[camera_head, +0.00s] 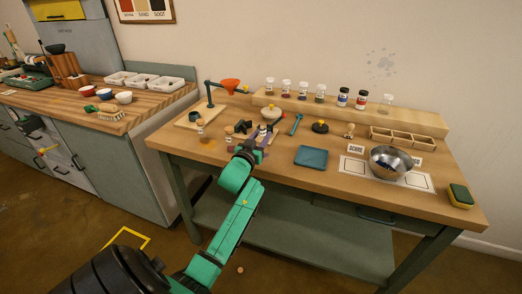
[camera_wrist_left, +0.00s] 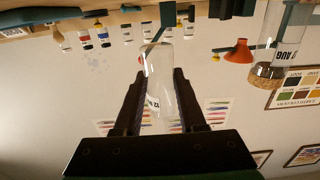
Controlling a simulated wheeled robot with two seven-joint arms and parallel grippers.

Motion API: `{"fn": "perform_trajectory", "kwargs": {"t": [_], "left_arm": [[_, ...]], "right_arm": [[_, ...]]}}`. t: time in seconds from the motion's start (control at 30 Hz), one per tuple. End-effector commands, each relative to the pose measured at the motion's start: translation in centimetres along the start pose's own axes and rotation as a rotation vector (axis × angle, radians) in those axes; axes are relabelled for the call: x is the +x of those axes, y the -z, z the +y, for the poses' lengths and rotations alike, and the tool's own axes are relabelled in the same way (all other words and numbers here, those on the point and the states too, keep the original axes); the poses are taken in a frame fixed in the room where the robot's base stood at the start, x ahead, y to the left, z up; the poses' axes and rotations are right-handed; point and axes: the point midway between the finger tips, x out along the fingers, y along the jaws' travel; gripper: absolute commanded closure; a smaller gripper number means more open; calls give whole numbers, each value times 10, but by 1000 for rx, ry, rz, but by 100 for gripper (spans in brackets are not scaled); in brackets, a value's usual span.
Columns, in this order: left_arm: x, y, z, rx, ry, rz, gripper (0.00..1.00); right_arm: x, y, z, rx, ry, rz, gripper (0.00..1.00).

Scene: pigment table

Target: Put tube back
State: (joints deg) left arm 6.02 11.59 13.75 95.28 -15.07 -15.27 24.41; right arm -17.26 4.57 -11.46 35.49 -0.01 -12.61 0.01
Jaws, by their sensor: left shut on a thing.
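My left gripper (camera_head: 260,138) is over the left-middle part of the worktable (camera_head: 225,158). In the left wrist view its two fingers (camera_wrist_left: 157,88) are shut on a clear glass tube (camera_wrist_left: 159,68) with a dark-printed label. The tube appears empty where it shows. A second clear tube (camera_wrist_left: 284,55), labelled "AUG" and with a brown grainy part at one end, stands apart at the right of the wrist view. The small holder near the gripper in the head view is partly hidden by it. My right gripper is out of view.
Jars (camera_head: 343,97) line the wooden shelf (camera_head: 415,119). A blue tray (camera_head: 311,156), a metal bowl (camera_head: 391,161) and a sponge (camera_head: 460,196) lie to the right. The table's front middle is clear.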

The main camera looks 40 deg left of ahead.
Motion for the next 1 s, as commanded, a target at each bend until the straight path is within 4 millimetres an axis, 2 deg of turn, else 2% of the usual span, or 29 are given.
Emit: {"fn": "perform_trajectory", "kwargs": {"t": [0.2,0.27,0.57,0.6,0.67,1.0], "left_arm": [[0,-41,0,-2,1,-2,100],[0,-48,0,0,1,-1,100],[0,-52,0,1,0,2,100],[0,-52,0,1,0,2,53],[0,-51,0,1,0,2,30],[0,-48,0,2,0,2,30]], "right_arm": [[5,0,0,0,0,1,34],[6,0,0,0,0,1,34],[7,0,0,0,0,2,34],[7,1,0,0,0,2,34],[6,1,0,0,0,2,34],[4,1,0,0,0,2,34]]}}
